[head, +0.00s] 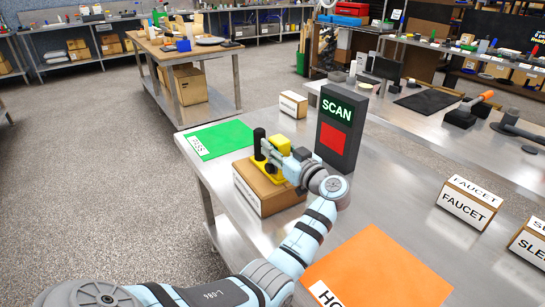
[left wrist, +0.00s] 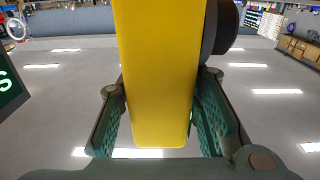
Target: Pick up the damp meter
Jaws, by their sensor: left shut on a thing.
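The damp meter (head: 267,166) is a yellow body with a black knob, above or on a labelled cardboard box (head: 269,198) in the head view. I cannot tell if it touches the box top. My left gripper (head: 271,152) is shut on it. In the left wrist view the yellow body (left wrist: 155,75) stands between both green finger pads, with a dark round part (left wrist: 221,27) at its upper right. My arm hides part of the box and meter. My right gripper is not in view.
A dark SCAN stand (head: 339,128) with a red panel rises just right of the gripper. A green mat (head: 220,138) lies behind left and an orange mat (head: 378,272) in front. A FAUCET box (head: 466,205) stands right. Bare metal table lies between.

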